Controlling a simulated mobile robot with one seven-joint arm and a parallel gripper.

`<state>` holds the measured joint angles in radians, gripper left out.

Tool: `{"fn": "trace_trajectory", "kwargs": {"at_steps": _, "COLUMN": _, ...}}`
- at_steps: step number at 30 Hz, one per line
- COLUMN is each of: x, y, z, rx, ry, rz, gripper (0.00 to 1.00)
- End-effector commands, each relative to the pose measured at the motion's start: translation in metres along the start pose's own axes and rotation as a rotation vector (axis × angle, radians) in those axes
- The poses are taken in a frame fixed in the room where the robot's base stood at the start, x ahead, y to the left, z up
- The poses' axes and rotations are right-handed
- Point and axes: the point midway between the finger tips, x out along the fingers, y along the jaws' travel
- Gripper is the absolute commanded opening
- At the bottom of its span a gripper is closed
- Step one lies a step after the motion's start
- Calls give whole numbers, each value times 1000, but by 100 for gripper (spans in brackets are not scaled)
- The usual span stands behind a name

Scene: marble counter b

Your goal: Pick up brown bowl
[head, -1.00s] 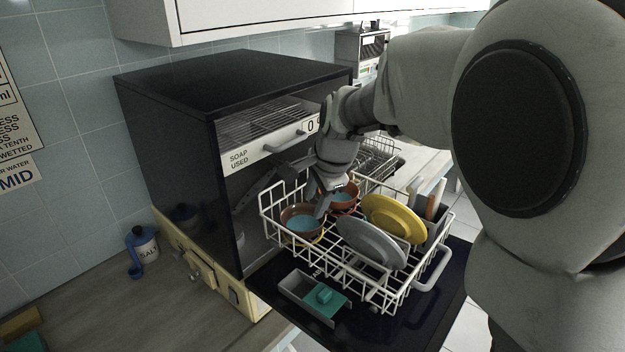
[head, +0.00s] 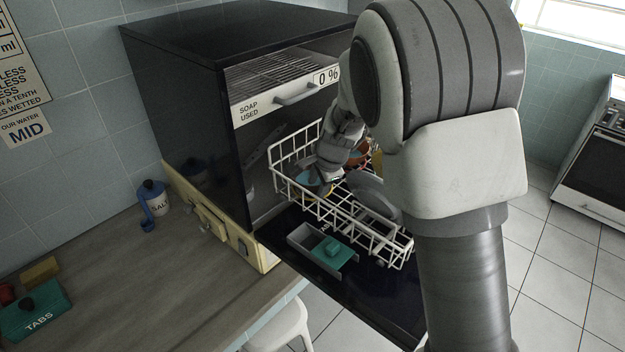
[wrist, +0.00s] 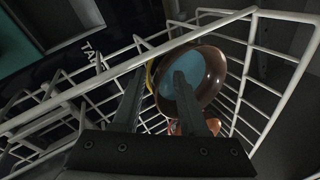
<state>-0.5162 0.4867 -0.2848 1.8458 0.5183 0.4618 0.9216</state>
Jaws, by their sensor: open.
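A brown bowl (head: 311,184) with a blue inside sits tilted in the white dish rack of the open dishwasher. In the wrist view the brown bowl (wrist: 212,76) is close up, right of centre. My gripper (wrist: 158,78) is open; its right finger overlaps the bowl's blue inside and its left finger lies outside the bowl's left edge. The near rim appears between the fingers, but contact cannot be told. In the head view my gripper (head: 328,176) is at the bowl, partly hidden by my wrist. A second reddish-brown bowl (head: 359,157) is behind it, also low in the wrist view (wrist: 192,127).
The white wire rack (head: 290,178) surrounds the bowls. Grey plates (head: 374,196) stand to their right, partly hidden by my arm. A soap drawer (head: 303,238) with a green tab is on the dishwasher door. A salt jar (head: 153,197) stands on the counter left.

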Motion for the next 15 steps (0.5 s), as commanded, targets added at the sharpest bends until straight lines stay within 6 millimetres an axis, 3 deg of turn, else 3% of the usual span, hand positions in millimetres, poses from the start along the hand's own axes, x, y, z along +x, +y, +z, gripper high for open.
{"fn": "trace_trajectory", "kwargs": {"at_steps": 8, "x": 3, "y": 0, "z": 0, "rx": 0, "ry": 0, "rz": 0, "gripper": 43}}
{"fn": "trace_trajectory", "kwargs": {"at_steps": 15, "x": 3, "y": 0, "z": 0, "rx": 0, "ry": 1, "rz": 0, "gripper": 1}}
